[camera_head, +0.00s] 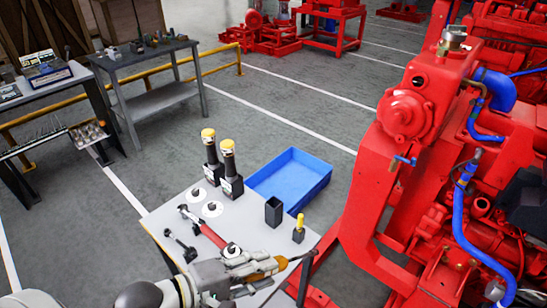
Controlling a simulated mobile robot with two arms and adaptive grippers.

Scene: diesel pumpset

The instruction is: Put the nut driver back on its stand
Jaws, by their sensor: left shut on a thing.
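My left gripper (268,268) is over the front of the light table and shut on a slim tool, which I take to be the nut driver (301,256). Its brownish end is at the jaws and a thin dark shaft points right; much of it is hidden by the fingers. A black open-topped box (274,212), possibly its stand, is upright on the table beyond the gripper and looks empty. A small dark holder with a yellow-topped piece (299,230) stands to its right. My right gripper is not in view.
Two black yellow-topped tools (230,170) stand upright on the table (165,215). A red-and-grey wrench-like tool (203,228) and white discs lie on it. A blue bin (290,178) is behind. The red pumpset (405,125) rises close on the right.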

